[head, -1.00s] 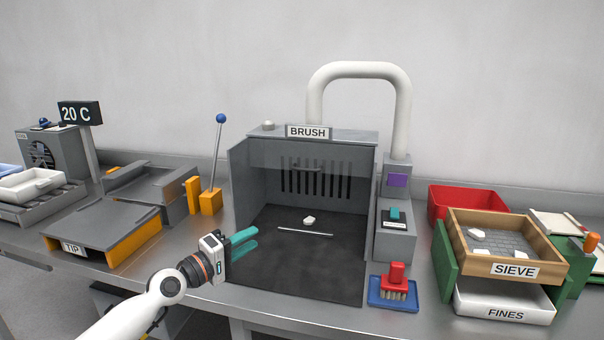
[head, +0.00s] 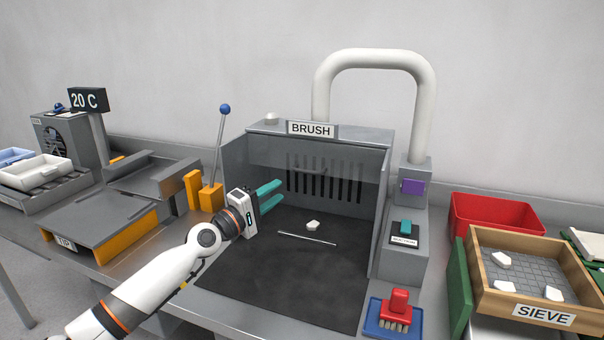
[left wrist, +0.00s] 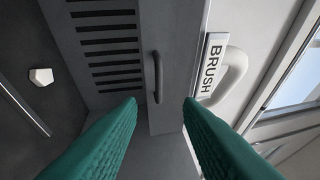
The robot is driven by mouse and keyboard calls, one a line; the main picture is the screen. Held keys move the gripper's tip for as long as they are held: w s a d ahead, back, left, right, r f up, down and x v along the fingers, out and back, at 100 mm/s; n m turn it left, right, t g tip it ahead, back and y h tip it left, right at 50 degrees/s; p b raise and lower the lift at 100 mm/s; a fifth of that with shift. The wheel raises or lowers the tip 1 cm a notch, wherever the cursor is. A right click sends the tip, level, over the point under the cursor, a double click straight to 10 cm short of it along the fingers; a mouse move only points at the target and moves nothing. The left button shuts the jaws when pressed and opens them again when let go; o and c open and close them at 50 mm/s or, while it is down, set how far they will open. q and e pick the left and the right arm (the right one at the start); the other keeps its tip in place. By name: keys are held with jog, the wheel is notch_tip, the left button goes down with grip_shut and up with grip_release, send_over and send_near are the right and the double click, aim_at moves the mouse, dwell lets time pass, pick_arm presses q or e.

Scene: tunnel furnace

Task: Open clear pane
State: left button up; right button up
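The brush booth (head: 384,215) is a grey box with a BRUSH sign on top. A see-through pane (head: 345,158) covers the upper part of its front; its edges are faint in the head view. In the left wrist view the pane (left wrist: 170,118) shows as a grey strip with a dark bar handle (left wrist: 157,77). My left gripper (head: 273,196) is open and empty at the booth's front left. In the left wrist view the handle lies ahead, between the teal fingers, apart from both. My right gripper is out of view.
A white piece (head: 313,225) and a thin rod (head: 307,238) lie on the booth's dark floor. A blue-knobbed lever (head: 224,109) stands left of the booth. A red brush (head: 396,305) on a blue tray and the sieve (head: 480,290) stand at right.

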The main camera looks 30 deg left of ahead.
aim_at(305, 172)
pick_arm(q)
jog(key=x, duration=0.8)
jog(key=shift+w+p, duration=0.35)
jog(key=shift+w+d, duration=0.2)
jog(key=shift+w, duration=0.45)
grip_shut()
